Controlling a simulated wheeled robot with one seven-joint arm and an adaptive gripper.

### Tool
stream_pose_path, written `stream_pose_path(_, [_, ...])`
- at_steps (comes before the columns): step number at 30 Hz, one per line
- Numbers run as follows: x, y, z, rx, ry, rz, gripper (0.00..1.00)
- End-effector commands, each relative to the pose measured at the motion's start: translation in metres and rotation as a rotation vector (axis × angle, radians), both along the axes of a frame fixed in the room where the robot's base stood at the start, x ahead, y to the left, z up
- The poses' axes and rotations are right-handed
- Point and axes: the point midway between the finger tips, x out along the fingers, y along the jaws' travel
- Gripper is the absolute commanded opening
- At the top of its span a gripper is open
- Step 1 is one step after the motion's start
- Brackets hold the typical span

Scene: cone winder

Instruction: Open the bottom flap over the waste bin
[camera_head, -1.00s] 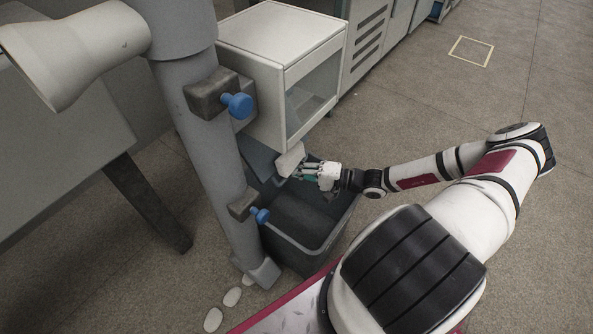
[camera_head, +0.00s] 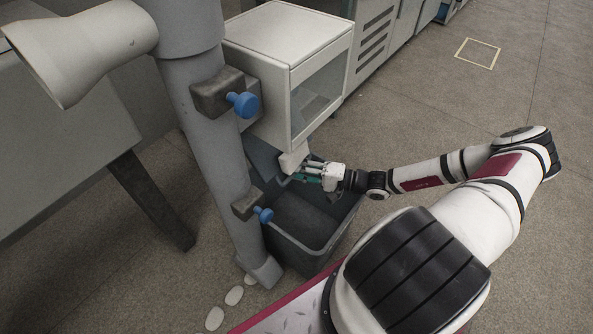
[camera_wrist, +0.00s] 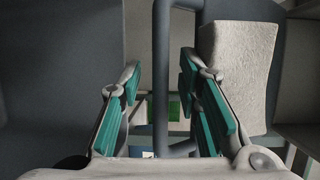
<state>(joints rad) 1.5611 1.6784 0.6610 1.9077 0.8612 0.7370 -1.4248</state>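The waste bin (camera_head: 325,245) is a dark grey open-topped tub on the floor below a white box with a window (camera_head: 290,62). A blue-grey panel (camera_head: 262,158) slopes down under the box; I cannot tell surely whether it is the bottom flap. My gripper (camera_head: 305,173) is over the bin, just below a pale block (camera_head: 293,158) at the box's underside. In the wrist view my gripper (camera_wrist: 160,85) is open, its teal-padded fingers on either side of a dark grey looped bar (camera_wrist: 161,70), with gaps showing. The pale block (camera_wrist: 238,65) is right of the bar.
A grey post (camera_head: 205,130) with blue knobs (camera_head: 243,104) stands close left of the box and bin. A table leg (camera_head: 150,200) is further left. Several pale oval pieces (camera_head: 234,296) lie on the floor by the post. Floor to the right is open.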

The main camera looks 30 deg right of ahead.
Motion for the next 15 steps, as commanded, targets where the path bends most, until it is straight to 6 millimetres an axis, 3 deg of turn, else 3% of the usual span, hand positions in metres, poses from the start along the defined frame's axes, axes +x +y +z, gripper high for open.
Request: stream_pose_path(15, [-0.047,-0.045,0.003,-0.002,0.001,-0.003,0.32])
